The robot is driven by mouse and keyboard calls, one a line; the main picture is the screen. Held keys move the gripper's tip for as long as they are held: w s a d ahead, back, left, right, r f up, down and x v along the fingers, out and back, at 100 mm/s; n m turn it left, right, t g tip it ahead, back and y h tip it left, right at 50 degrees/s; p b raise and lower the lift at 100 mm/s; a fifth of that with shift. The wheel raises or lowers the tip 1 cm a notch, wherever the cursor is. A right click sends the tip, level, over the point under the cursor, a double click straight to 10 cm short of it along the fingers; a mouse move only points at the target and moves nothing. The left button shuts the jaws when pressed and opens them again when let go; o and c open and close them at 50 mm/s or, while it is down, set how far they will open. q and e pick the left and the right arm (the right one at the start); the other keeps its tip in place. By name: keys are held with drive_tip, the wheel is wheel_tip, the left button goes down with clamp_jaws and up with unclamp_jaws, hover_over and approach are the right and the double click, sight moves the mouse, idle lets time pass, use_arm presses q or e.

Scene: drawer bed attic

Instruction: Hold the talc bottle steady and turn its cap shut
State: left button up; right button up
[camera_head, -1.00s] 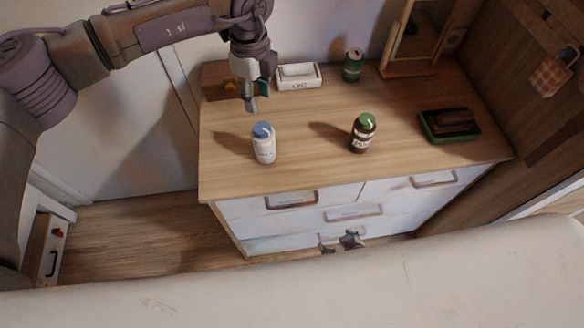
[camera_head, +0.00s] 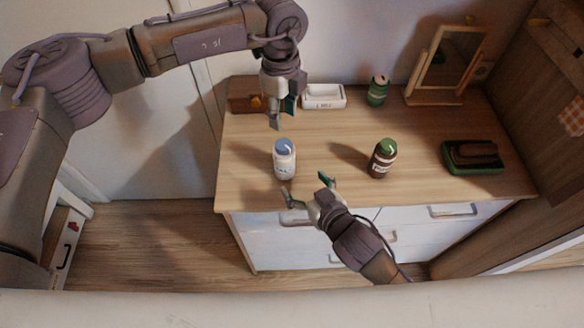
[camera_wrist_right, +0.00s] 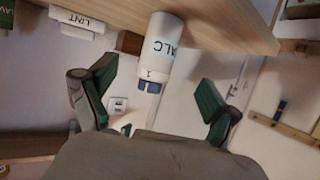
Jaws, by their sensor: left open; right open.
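The talc bottle (camera_head: 285,165) is white with a blue cap (camera_head: 284,146) and stands upright near the dresser's front left. The cap sits on its top; I cannot tell how tightly. My left gripper (camera_head: 282,114) is open and empty, pointing down above and behind the bottle. My right gripper (camera_head: 305,186) is open at the dresser's front edge, just in front and to the right of the bottle. In the right wrist view the talc bottle (camera_wrist_right: 160,48) appears upside down beyond the spread fingers, with the blue cap (camera_wrist_right: 149,87) lower in the picture.
A brown bottle with a green cap (camera_head: 382,161) stands to the right. Behind are a white lint box (camera_head: 324,98), a green can (camera_head: 377,91), a wooden box (camera_head: 243,95) and a mirror (camera_head: 449,62). A green tray (camera_head: 470,167) lies at right. The dresser top (camera_head: 330,140) is clear between.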

sight(289, 168)
drive_tip(key=x, duration=1.1)
drive_tip(key=shift+a+f, duration=0.1)
drive_tip(key=shift+f, duration=0.05)
